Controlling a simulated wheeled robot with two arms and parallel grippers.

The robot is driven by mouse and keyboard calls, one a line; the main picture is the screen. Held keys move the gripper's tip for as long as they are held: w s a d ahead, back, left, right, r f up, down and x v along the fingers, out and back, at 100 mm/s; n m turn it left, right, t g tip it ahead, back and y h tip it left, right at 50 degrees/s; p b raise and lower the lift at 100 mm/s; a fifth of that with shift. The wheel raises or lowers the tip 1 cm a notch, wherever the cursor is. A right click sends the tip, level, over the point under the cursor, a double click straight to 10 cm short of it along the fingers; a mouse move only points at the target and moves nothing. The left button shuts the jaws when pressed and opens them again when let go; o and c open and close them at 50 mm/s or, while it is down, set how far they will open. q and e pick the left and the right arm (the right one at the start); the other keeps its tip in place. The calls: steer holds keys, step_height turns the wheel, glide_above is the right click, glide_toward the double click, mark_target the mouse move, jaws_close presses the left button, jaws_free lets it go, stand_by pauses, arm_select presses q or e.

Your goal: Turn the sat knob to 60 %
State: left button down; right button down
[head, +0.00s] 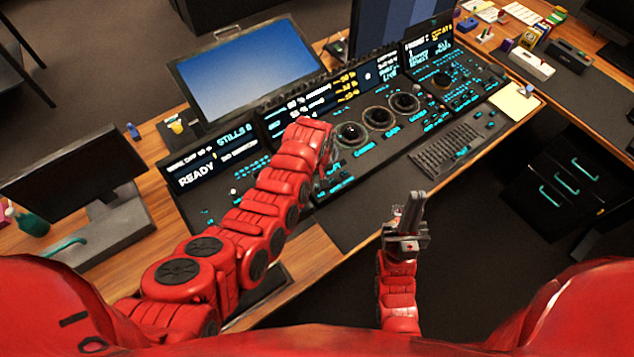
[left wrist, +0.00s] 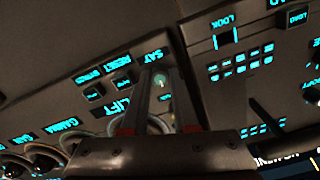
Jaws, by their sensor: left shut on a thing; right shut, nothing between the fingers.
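The sat knob (left wrist: 161,84) shows in the left wrist view as a small round top with a greenish mark, beside the glowing SAT label (left wrist: 139,56). My left gripper (left wrist: 159,76) is shut on it, one finger on each side. In the head view my red left arm reaches over the control panel (head: 352,201) and hides the knob and fingertips. A panel screen (head: 310,100) shows percent values, too small to read surely. My right gripper (head: 410,208) is shut and empty, in front of the panel's near edge.
Three trackballs with rings, one of them here (head: 377,117), lie right of my left arm. A keyboard (head: 447,149) lies further right. A blue monitor (head: 243,70) stands behind the panel, and a dark monitor (head: 70,165) stands at left.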

arm_select(q)
steer(key=shift+w+f+m+b, duration=0.1)
steer(key=shift+m+b, duration=0.35)
steer(key=shift+m, duration=0.75)
steer(key=m, duration=0.2)
steer(key=shift+m, duration=0.3)
steer(key=c, duration=1)
jaws_free()
steer(key=shift+o, duration=0.2)
steer(key=shift+r+b, duration=0.25)
steer(key=shift+b, duration=0.05)
